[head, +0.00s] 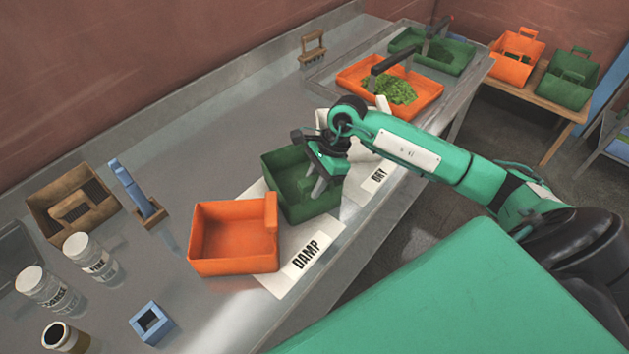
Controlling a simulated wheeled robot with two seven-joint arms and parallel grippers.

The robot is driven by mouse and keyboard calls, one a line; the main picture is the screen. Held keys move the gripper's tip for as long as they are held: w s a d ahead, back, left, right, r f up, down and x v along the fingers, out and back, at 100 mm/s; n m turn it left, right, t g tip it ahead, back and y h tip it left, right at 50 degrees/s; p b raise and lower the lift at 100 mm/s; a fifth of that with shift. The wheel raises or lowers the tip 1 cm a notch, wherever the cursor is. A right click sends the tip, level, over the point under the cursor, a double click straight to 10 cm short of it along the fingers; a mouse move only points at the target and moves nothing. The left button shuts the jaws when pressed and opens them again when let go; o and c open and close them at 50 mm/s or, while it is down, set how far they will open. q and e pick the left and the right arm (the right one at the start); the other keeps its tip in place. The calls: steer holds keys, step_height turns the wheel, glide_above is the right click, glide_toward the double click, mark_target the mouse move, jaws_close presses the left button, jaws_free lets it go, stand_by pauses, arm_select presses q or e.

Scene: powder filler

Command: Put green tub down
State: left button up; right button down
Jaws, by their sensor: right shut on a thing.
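A green tub (285,177) is on or just above the steel bench, behind and right of an orange tub (235,238). My right gripper (322,178) is shut on the green tub at its right side, and the gripper and wrist hide part of that side. I cannot tell whether the tub's base touches the surface. My left gripper is not in view.
The orange tub stands close beside the green one. Jars (90,257), a wooden box (72,205) and a blue block (151,323) stand at the left. A sink area with an orange tub of leaves (385,88) is at the back right. The bench's middle back is clear.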

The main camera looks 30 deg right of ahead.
steer(key=c, duration=1.6)
jaws_free()
steer(key=shift+f, duration=0.1)
steer(key=o, duration=0.4)
steer(key=shift+o, duration=0.2)
steer(key=shift+r, duration=0.2)
steer(key=b+v, duration=0.5)
steer(key=v, duration=0.6)
steer(key=shift+d+r, duration=0.25)
steer(key=shift+r, duration=0.15)
steer(key=shift+s, duration=0.1)
